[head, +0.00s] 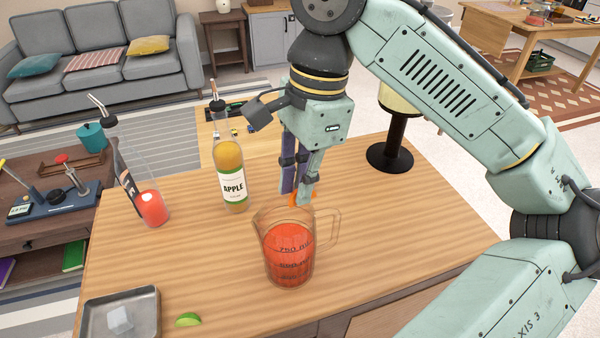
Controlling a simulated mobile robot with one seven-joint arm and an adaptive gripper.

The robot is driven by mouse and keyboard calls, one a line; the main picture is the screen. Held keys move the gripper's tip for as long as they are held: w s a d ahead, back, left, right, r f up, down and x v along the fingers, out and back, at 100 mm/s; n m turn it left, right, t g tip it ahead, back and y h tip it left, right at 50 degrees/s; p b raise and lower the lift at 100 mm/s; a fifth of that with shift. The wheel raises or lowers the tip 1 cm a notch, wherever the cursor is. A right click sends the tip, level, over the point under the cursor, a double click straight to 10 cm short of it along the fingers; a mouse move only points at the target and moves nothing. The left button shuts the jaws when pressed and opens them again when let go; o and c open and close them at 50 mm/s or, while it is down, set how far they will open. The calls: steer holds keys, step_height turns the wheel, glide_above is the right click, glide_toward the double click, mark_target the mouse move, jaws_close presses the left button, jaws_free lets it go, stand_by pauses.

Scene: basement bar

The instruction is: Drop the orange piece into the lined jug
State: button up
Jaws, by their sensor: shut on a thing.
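The lined jug (272,264) is clear, with a handle on its right, dark measuring lines and red-orange liquid inside. It stands upright near the front of the wooden bar top. My gripper (299,197) points down at the jug's far rim in the picture, shut on the orange piece (293,199). Only small bright orange bits of the piece show around the fingertips. One view does not tell whether the piece is over the jug's mouth or behind it.
An apple bottle (232,180) with a pourer stands left of my gripper. A bottle of red liquid (152,205) is further left. A metal tray (95,312) with a clear block and a lime wedge (189,320) lie front left. A black-stemmed lamp-like object (390,153) stands behind right.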

steer(key=shift+f+b, duration=1.05)
steer(key=shift+f, duration=0.4)
steer(key=shift+r, duration=0.1)
steer(key=o, duration=0.8)
steer(key=shift+w, duration=0.1)
step_height(320, 180, up, 12)
steer(key=d, duration=0.1)
steer(key=shift+w+d, duration=0.25)
steer(key=shift+w, duration=0.15)
